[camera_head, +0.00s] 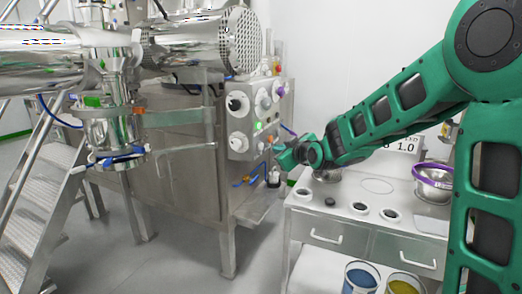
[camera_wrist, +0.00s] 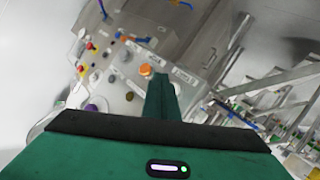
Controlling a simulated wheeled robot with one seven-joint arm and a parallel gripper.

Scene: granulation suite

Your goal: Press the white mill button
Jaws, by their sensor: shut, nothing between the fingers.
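A steel control panel (camera_head: 250,136) on the side of the big machine carries several round knobs and buttons. White round parts (camera_head: 238,143) show on it, along with a small green button (camera_head: 258,126). The labels are too small to read, so I cannot tell which one is the white mill button. My gripper (camera_head: 283,158) is just right of the panel's lower edge, apparently a little apart from it. In the wrist view, my shut, empty gripper (camera_wrist: 161,82) points towards the panel, beside an orange button (camera_wrist: 146,70) and a purple knob (camera_wrist: 94,106). It hides part of the panel.
A steel bench (camera_head: 335,215) with bowls and round openings stands at right, below my arm. A bowl with a purple rim (camera_head: 433,183) sits on it. Blue (camera_head: 361,277) and yellow (camera_head: 404,284) tubs are below. Steps (camera_head: 40,195) stand at left; the floor between is clear.

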